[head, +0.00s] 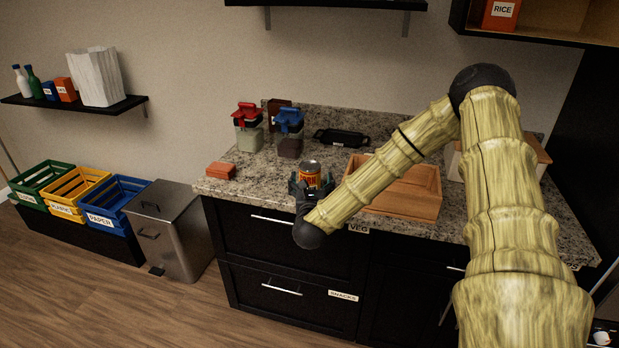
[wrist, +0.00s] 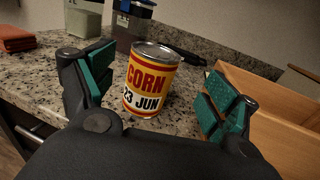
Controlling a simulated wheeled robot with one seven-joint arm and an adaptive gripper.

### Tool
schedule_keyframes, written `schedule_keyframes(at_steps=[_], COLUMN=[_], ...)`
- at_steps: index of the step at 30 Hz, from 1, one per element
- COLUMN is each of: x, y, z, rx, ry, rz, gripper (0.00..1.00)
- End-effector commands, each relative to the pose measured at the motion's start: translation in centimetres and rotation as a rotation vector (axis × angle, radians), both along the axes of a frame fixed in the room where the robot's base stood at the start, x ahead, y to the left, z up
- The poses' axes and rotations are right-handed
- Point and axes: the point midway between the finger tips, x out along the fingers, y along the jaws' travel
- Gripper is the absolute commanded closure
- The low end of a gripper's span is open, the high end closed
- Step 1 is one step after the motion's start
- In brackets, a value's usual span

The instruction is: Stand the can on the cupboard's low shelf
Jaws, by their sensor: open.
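The can (head: 310,169) stands upright on the granite counter near its front edge. In the wrist view the can (wrist: 151,78) has a red and yellow label reading CORN and 23 JUN. My gripper (head: 311,187) is open, and in the wrist view its teal finger pads (wrist: 160,90) stand on either side of the can with clear gaps. The can appears a little beyond or between the fingertips; I cannot tell how deep. The cupboard (head: 545,30) at the upper right is open-fronted and partly out of view; a red RICE box (head: 500,14) stands in it.
A wooden crate (head: 425,205) stands just right of the can. Two lidded containers, one red-topped (head: 248,130) and one blue-topped (head: 289,133), stand behind it. A brick-red block (head: 221,170) lies left. A black tray (head: 341,137) lies at the back.

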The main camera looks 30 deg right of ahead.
Motion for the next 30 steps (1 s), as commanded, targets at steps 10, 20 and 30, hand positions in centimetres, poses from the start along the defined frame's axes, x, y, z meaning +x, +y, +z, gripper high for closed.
schedule_keyframes(at_steps=[10, 20, 30], x=[2.1, 5.2, 6.3], y=[-1.2, -2.7, -3.5], z=[0.2, 0.5, 0.1], rx=[-0.002, -0.004, -0.001], ry=[0.003, 0.003, 0.003], rz=[0.002, 0.002, 0.002], gripper=[0.13, 0.13, 0.13])
